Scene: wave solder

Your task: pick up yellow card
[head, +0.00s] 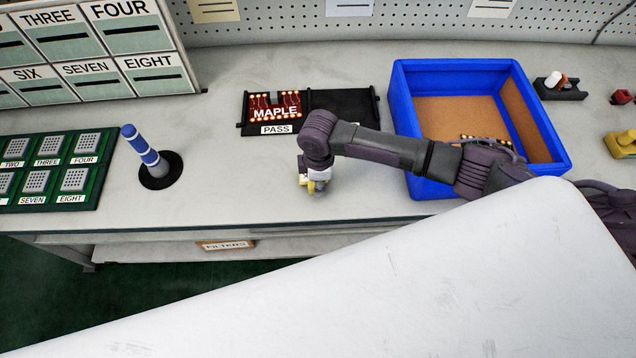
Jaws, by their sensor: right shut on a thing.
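My right gripper (318,184) points down just above the front part of the bench, left of the blue bin. It is shut on a small yellow thing (322,187), which I take to be the yellow card. Only a little yellow shows at the fingertips, and the gripper hides the rest. I cannot tell whether it touches the bench top. My left gripper is not in view.
A black tray (341,100) holds a red MAPLE board (275,106) behind the gripper. A blue bin (403,110) stands right, under my arm. A blue-striped post (146,150) and green numbered panel (100,172) are left. Bench between post and gripper is clear.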

